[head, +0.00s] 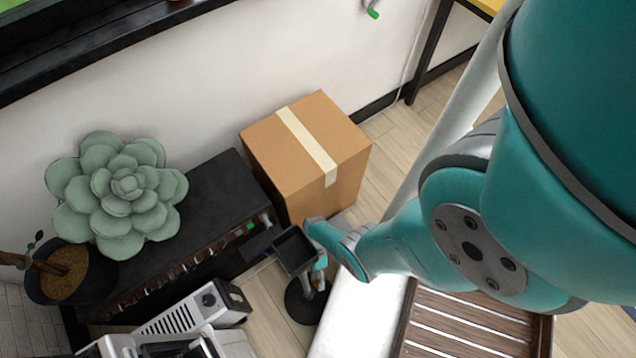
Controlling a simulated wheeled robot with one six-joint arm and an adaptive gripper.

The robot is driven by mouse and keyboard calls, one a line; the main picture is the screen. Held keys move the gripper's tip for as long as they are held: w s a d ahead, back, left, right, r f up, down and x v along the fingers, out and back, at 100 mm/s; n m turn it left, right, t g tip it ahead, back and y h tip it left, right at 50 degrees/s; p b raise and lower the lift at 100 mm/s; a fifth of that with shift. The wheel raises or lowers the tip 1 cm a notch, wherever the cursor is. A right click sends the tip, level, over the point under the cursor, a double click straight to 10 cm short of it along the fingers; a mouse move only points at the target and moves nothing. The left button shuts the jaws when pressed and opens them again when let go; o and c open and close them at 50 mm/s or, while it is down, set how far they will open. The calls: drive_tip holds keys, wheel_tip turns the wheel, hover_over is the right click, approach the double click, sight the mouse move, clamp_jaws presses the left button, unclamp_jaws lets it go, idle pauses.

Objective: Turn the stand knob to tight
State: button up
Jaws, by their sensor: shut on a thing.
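The stand has a black square tray-like head (295,250) and a round black base (304,302) on the floor. It stands between the black cabinet and a white surface. My gripper (320,270) shows only in part, at the right side of the stand just below its head. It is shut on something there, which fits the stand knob. The knob itself is hidden by the gripper and wrist, so its angle cannot be seen.
A cardboard box (305,150) stands behind the stand. A black cabinet (215,200) with a large succulent (125,190) is to the left. A white appliance (195,310) is at the front left, and a slatted wooden piece (465,325) at the front right.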

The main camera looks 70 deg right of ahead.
idle(0.7)
drive_tip(key=o, duration=1.1)
drive_tip(key=shift+f, duration=0.1)
drive_tip(key=shift+o, duration=0.2)
drive_tip(key=shift+w+d, duration=0.1)
drive_tip(key=v, duration=0.7)
drive_tip(key=shift+d, duration=0.1)
